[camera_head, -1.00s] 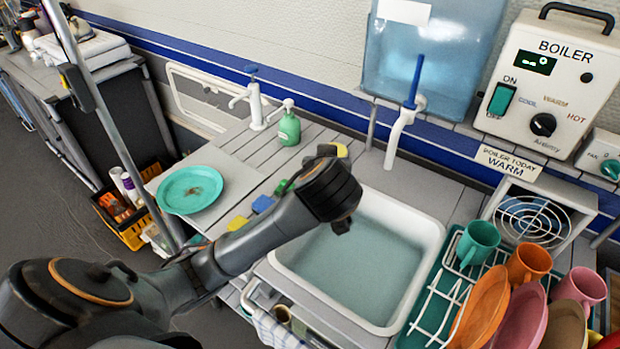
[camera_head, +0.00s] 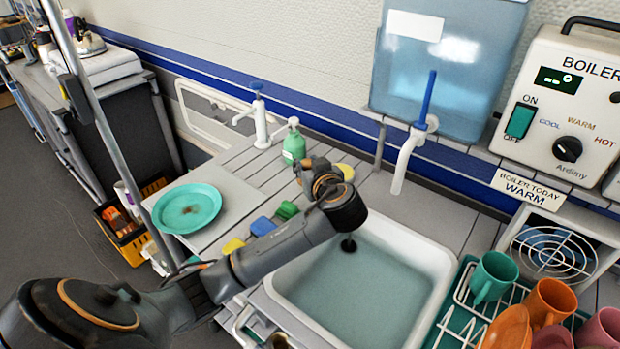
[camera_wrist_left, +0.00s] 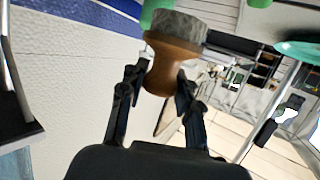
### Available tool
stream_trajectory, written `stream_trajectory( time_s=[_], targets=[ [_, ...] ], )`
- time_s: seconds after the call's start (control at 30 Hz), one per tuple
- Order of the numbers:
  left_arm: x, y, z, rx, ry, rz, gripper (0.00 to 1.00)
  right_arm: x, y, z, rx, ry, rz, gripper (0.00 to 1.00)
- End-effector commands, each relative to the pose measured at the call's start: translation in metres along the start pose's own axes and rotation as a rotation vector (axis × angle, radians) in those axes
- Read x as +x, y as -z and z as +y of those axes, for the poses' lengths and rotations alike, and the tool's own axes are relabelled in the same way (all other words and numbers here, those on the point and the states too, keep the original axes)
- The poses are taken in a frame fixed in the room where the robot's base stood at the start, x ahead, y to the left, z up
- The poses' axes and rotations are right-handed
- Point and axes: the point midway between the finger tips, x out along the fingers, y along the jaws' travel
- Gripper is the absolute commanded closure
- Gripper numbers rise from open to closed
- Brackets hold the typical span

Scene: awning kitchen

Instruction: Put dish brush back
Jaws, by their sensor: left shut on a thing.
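The dish brush (camera_wrist_left: 172,65) has a short brown wooden knob and a grey bristle head. In the left wrist view it is between the fingers of my left gripper (camera_wrist_left: 158,85), which is shut on the wooden part. The bristle end points away from the palm. In the head view my left gripper (camera_head: 314,176) is above the counter strip at the back left of the sink (camera_head: 440,262), right of the green soap bottle (camera_head: 294,147). The brush is small and hard to make out there. My right gripper is not in view.
Blue (camera_head: 262,226), green (camera_head: 287,210) and yellow (camera_head: 233,246) sponges lie along the counter. A teal plate (camera_head: 187,208) is at left. A white tap (camera_head: 405,160) stands behind the water-filled sink. A dish rack (camera_head: 462,300) with cups is at right.

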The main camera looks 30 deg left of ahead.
Motion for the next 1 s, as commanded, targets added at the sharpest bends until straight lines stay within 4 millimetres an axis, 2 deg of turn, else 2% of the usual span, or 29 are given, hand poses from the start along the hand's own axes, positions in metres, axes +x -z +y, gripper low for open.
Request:
stream_trajectory(
  time_s=[0.13, 0.4, 0.63, 1.0],
  targets=[
    [0.026, -0.019, 0.007, 0.004, 0.002, 0.000, 0.99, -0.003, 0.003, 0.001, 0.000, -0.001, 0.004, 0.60],
    [0.045, -0.034, 0.014, 0.004, 0.001, -0.001, 0.99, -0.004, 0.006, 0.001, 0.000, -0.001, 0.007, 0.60],
    [0.053, -0.060, 0.013, 0.003, -0.001, -0.001, 0.99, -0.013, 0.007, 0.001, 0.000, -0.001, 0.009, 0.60],
    [0.054, -0.068, 0.014, 0.001, -0.001, -0.002, 0.99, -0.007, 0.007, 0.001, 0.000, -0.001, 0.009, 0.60]
  ],
)
